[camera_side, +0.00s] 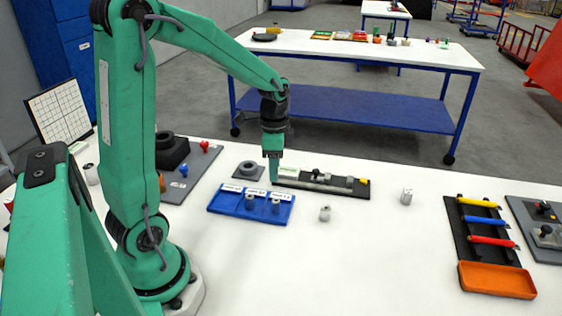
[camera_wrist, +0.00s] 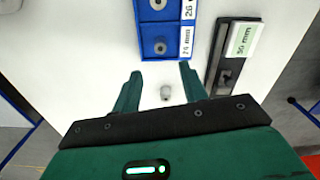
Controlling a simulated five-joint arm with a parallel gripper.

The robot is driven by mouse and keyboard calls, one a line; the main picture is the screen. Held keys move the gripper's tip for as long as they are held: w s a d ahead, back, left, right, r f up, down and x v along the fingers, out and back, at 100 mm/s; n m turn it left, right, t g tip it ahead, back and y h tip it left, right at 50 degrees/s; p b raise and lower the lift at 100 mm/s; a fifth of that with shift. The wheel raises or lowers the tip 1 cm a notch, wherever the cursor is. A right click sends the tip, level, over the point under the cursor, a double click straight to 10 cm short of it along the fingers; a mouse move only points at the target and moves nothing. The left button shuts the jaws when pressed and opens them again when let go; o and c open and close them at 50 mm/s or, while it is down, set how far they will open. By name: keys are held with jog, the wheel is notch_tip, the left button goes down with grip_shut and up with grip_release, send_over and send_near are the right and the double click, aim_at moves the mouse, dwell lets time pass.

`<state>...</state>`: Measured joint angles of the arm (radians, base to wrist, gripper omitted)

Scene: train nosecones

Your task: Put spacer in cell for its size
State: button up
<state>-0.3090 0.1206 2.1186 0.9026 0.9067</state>
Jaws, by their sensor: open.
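A small grey spacer (camera_side: 325,214) stands loose on the white table, right of the blue tray (camera_side: 213,211). In the wrist view the spacer (camera_wrist: 166,92) shows between my fingertips, below them and not held. My gripper (camera_side: 274,181) is open and empty; its fingers (camera_wrist: 160,75) are spread wide above the table. The blue tray (camera_wrist: 143,27) has labelled cells; 24 mm and 26 mm are readable in the wrist view. Grey round pieces stand in its middle cell (camera_side: 250,201) and right cell (camera_side: 276,206). The left cell looks empty.
A long black fixture (camera_side: 362,189) lies behind the tray; its 50 mm label (camera_wrist: 244,39) shows in the wrist view. A grey plate with a dark ring (camera_side: 249,168) sits near my gripper. A light cylinder (camera_side: 407,197) stands right.

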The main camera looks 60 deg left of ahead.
jog(key=shift+r, duration=0.25)
jog(key=shift+d+r, duration=0.1)
dwell(0.4)
jog(key=s+d+r+n+t, duration=0.5)
jog(key=s+d+r+n, duration=0.1)
jog(key=s+d+r, duration=0.4)
jog(key=shift+s+d+r+n+t, duration=0.3)
jog(key=shift+s+r+n, duration=0.1)
jog(key=shift+s, duration=0.3)
